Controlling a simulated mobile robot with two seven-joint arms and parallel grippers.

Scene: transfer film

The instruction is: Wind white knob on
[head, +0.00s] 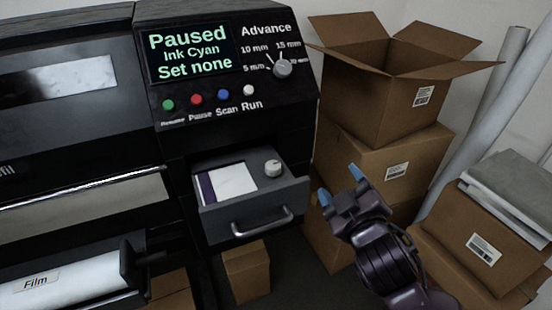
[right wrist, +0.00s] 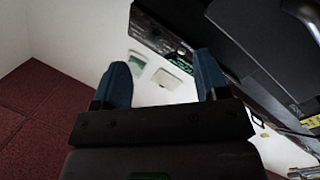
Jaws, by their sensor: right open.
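The white knob (head: 273,167) sits in the open drawer (head: 255,205) of the black printer, at the right of a white and purple card (head: 227,183). Another knob, the grey Advance dial (head: 282,68), is on the panel above, with its pointer toward the upper left. The screen (head: 189,54) reads "Paused, Ink Cyan, Set none". My right gripper (head: 340,184) is open and empty, to the right of the drawer and apart from it. Its blue fingers also show in the right wrist view (right wrist: 160,85), with nothing between them. My left gripper is not in view.
Stacked cardboard boxes (head: 400,150) stand right of the printer, the top one open. More boxes with grey packets (head: 510,185) are at the far right. A small box (head: 246,270) is below the drawer. A film roll (head: 60,283) is at lower left.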

